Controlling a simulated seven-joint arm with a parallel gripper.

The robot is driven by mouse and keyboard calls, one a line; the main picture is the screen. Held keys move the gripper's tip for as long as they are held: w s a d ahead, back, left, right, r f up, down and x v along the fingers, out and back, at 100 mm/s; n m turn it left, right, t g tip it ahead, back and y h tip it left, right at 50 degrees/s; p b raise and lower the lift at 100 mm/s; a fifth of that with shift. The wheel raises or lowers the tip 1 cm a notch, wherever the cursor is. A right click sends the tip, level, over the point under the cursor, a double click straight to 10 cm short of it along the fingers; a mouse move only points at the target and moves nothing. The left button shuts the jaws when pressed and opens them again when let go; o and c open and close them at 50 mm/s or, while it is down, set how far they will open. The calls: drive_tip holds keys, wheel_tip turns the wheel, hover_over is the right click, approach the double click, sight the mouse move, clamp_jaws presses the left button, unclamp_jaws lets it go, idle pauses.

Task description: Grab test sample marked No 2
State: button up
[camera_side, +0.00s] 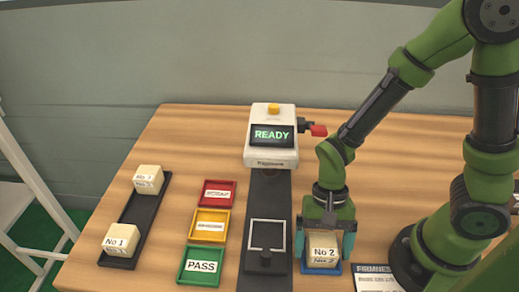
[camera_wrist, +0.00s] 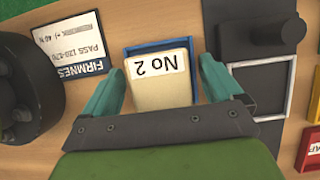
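The sample marked No 2 (camera_side: 323,251) is a cream block sitting in a blue tray (camera_side: 322,270) on the table. It also shows in the wrist view (camera_wrist: 161,88), its label upside down there. My gripper (camera_side: 324,244) is lowered over the block, with one teal finger on each side. In the wrist view my gripper (camera_wrist: 162,85) is open, and narrow gaps show between the fingers and the block. The block's near part is hidden by the gripper body in the wrist view.
A black rack (camera_side: 131,218) at left holds the No 1 block (camera_side: 121,240) and another block (camera_side: 148,179). Red (camera_side: 233,185), yellow (camera_side: 197,223) and green PASS (camera_side: 181,274) trays stand mid-left. A tester (camera_side: 271,150) reads READY, above a white square frame (camera_side: 250,233). A firmness card (camera_side: 375,280) lies right.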

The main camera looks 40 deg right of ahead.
drive_tip(key=c, duration=1)
drive_tip(key=shift+o, duration=0.2)
